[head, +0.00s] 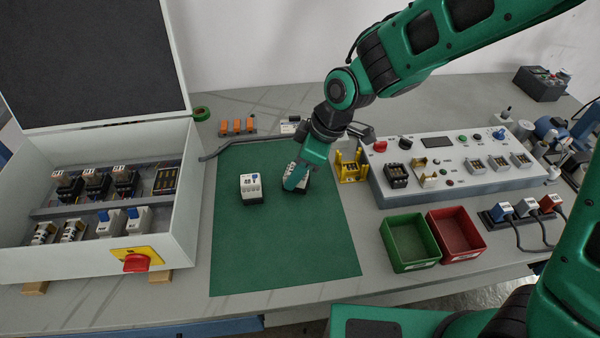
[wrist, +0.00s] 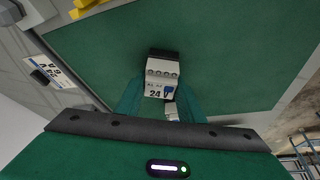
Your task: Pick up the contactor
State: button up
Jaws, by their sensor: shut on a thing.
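The contactor (wrist: 162,70), a small block with a black base and a pale top marked "24", sits between my green fingers in the wrist view. In the head view the contactor (head: 302,184) is partly hidden behind my gripper (head: 293,183), at the upper middle of the green mat (head: 285,250). My gripper points down and is shut on the contactor. I cannot tell whether the contactor touches the mat or is just above it.
A white device (head: 250,188) with a blue part stands on the mat just left of my gripper. A yellow holder (head: 351,167) and test panel (head: 455,172) stand right. Green (head: 412,266) and red (head: 468,256) bins lie front right; an open cabinet (head: 185,195) is left.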

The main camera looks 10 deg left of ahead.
notch_tip(320, 180, up, 10)
dwell(0.5)
